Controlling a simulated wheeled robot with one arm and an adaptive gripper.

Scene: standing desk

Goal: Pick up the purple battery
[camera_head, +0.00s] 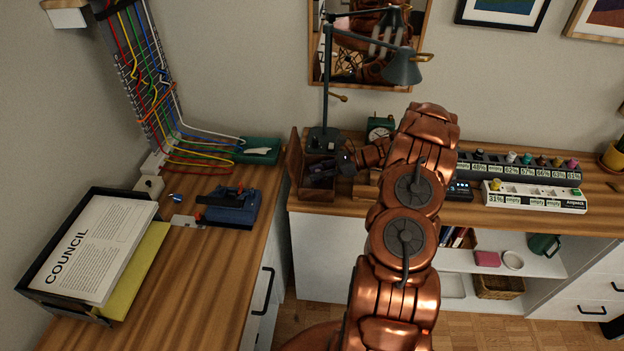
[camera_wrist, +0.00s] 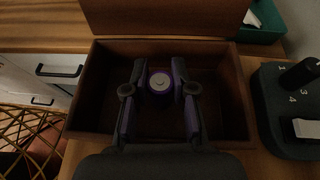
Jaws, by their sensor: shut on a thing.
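The purple battery (camera_wrist: 160,87) stands between my gripper's two fingers in the wrist view, its pale round end facing the camera. My gripper (camera_wrist: 158,74) is shut on it, one finger on each side. Both are within the outline of an open brown box (camera_wrist: 241,100); I cannot tell whether the battery touches the box floor. In the head view my gripper (camera_head: 322,170) reaches into the same box (camera_head: 294,160) at the left end of the back desk. The battery cannot be made out there.
A lamp (camera_head: 403,68) with a dark switch base (camera_wrist: 290,110) stands beside the box. A green clock (camera_head: 379,127) is behind my arm. White (camera_head: 535,203) and dark (camera_head: 520,170) battery chargers lie to the right. A paper tray (camera_head: 40,297) is on the left desk.

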